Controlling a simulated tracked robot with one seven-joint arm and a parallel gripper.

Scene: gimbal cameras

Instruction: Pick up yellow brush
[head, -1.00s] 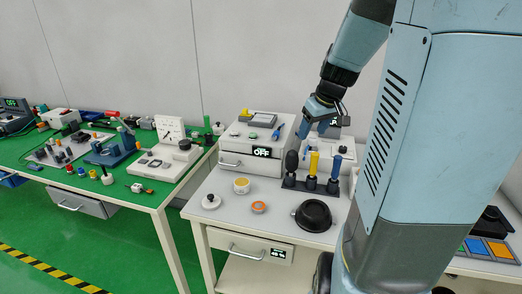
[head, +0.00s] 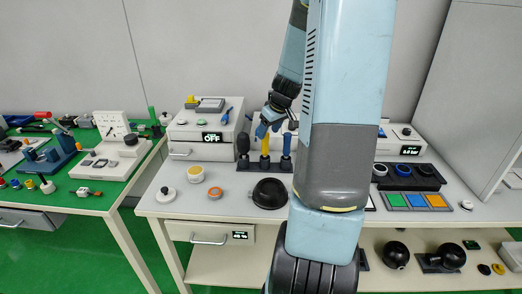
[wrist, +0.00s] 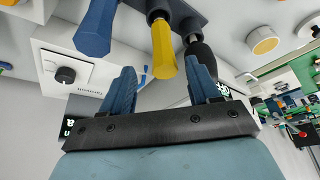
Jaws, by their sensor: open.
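The yellow brush (head: 265,147) stands upright in the middle of a dark rack (head: 262,166), between a black-handled brush (head: 243,146) and a blue-handled brush (head: 286,148). In the wrist view the yellow brush handle (wrist: 162,48) points toward my gripper (wrist: 160,68), and its end lies between the two blue fingers. The fingers are apart, with a gap visible on both sides of the handle. In the head view my gripper (head: 270,124) is at the top of the yellow brush. Whether a finger touches it cannot be told.
The black brush (wrist: 199,55) and blue brush (wrist: 96,28) stand close on either side in the wrist view. A black bowl (head: 270,193) sits in front of the rack. A white box with an OFF display (head: 212,137) is to the left.

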